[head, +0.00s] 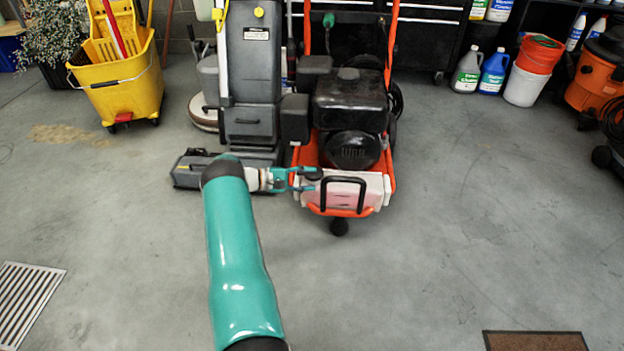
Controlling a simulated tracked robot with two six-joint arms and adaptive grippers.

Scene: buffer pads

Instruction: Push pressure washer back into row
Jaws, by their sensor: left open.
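The pressure washer (349,105) has an orange frame, a black engine and a pale front panel (352,190) with a black bar handle. It stands on the floor at the upper middle of the head view, with a small black front wheel below the panel. My left arm reaches up from the bottom of the view. My left gripper (304,180) is open at the left edge of the washer's front panel, close to the black handle. I cannot tell whether its fingers touch the panel. My right gripper is not in view.
A grey floor machine (252,80) stands immediately left of the washer. A yellow mop bucket (120,85) is further left. Jugs (466,72), an orange bucket (538,54) and an orange vacuum (594,82) line the right back. A black tool chest (425,38) stands behind. The front floor is mostly clear.

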